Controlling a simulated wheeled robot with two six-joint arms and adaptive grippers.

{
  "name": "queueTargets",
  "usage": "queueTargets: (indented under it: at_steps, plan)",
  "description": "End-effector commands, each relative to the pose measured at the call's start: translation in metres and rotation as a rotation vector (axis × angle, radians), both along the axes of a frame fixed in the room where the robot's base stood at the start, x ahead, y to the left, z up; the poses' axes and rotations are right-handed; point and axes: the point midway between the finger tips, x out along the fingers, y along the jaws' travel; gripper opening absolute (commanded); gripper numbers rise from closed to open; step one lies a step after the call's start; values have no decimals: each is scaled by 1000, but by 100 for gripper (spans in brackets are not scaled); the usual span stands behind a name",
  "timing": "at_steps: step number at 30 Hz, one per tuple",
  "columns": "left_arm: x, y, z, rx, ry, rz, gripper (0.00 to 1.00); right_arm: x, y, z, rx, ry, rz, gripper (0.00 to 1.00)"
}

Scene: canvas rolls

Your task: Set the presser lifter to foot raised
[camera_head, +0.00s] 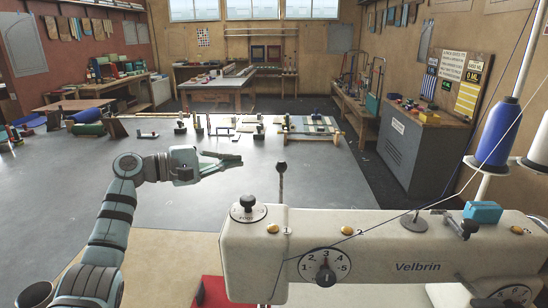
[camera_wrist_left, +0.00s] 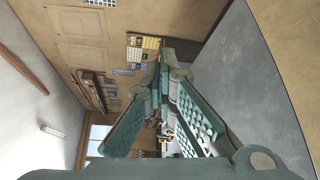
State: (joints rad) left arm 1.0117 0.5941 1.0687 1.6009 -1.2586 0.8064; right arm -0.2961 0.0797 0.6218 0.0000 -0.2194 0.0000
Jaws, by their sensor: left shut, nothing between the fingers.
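The cream sewing machine (camera_head: 390,262), marked Velbrin, stands at the front right. An upright rod with a dark ball knob (camera_head: 281,166) rises behind its left end. A round dial with a black knob (camera_head: 248,208) sits on top of that end; its lettering is too small to read. I cannot tell for certain which part is the presser lifter. My left gripper (camera_head: 236,160) is shut and empty, in the air to the left of the ball knob and apart from it. Its fingers (camera_wrist_left: 164,62) meet at the tips in the left wrist view. My right gripper is not in view.
A numbered dial (camera_head: 325,267) is on the machine's front. A blue thread spool (camera_head: 498,133) stands at the right, with thread running across the machine. A small blue block (camera_head: 482,212) lies on top. A red piece (camera_head: 212,292) is at the machine's left foot.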

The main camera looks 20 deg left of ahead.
Motion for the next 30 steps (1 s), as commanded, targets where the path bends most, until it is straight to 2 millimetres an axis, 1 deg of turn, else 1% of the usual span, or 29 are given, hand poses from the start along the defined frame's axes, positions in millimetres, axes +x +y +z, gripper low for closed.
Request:
queueTargets:
  at_steps: [6, 11, 14, 18, 26, 30]
  plan:
    - [0, 3, -1, 2, 1, 7, 0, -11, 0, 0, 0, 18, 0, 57]
    - [7, -4, -1, -1, 1, 6, 0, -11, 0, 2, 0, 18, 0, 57]
    - [17, -15, -2, -1, 1, 5, 0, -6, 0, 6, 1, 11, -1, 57]
    - [36, -36, -4, -1, 1, 5, 0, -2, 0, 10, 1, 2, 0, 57]
    - [69, -70, -11, 0, 2, 6, 0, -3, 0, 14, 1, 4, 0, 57]
    - [56, -75, -7, 7, -2, 9, 0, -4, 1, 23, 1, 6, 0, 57]
